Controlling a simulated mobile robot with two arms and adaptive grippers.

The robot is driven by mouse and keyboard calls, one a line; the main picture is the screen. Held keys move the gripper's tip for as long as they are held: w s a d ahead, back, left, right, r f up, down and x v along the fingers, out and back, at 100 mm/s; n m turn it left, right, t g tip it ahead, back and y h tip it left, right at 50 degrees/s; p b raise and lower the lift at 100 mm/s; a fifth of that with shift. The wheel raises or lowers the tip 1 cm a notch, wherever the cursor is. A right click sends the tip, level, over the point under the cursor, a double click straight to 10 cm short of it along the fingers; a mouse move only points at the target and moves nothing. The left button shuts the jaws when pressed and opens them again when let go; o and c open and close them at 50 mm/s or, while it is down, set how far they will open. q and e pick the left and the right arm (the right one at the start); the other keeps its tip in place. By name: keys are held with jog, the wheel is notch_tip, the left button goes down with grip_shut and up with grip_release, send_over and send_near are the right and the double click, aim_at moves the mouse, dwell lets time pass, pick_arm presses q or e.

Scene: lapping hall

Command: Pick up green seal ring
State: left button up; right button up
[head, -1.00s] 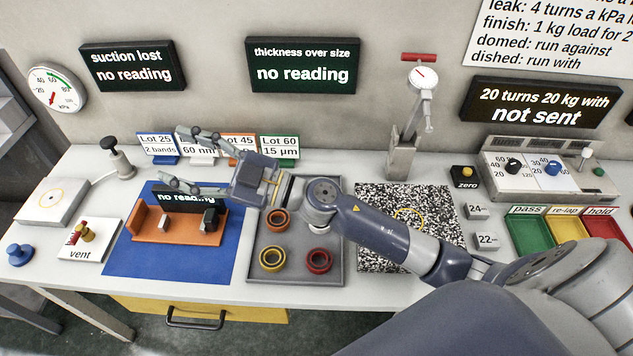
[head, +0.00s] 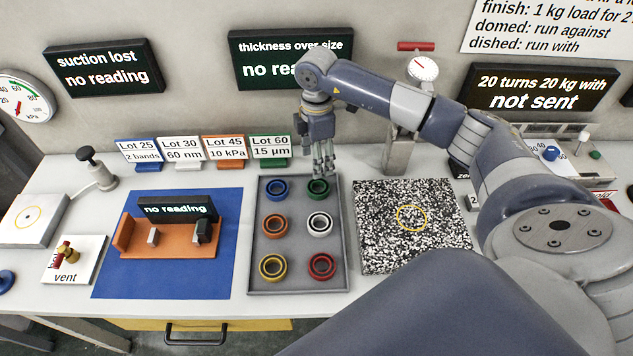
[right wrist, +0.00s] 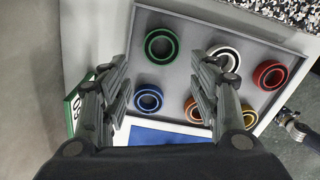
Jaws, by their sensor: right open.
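The green seal ring (head: 318,188) lies in the far right corner of a grey tray (head: 258,235). In the right wrist view the green ring (right wrist: 161,46) is whole, ahead of the fingertips and between their lines. My right gripper (head: 324,168) points down just above and behind the green ring. It is open and empty, and its two fingers show wide apart in the right wrist view (right wrist: 168,84).
The tray also holds a blue ring (head: 276,189), an orange ring (head: 274,227), a white ring (head: 320,225), a yellow ring (head: 273,267) and a red ring (head: 321,266). Label cards, including the Lot 60 card (head: 270,147), stand behind. A speckled plate (head: 385,245) lies right.

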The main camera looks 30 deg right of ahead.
jog(key=b, duration=0.3)
send_over(317, 191)
notch_tip(317, 191, down, 5)
jog(key=shift+r, duration=0.1)
notch_tip(317, 191, down, 6)
jog(key=b, duration=0.4)
jog(key=shift+a+r+b, duration=0.1)
jog(key=shift+r+b, duration=0.05)
jog(key=shift+b, duration=0.25)
jog(key=shift+r, duration=0.1)
jog(key=c, duration=0.7)
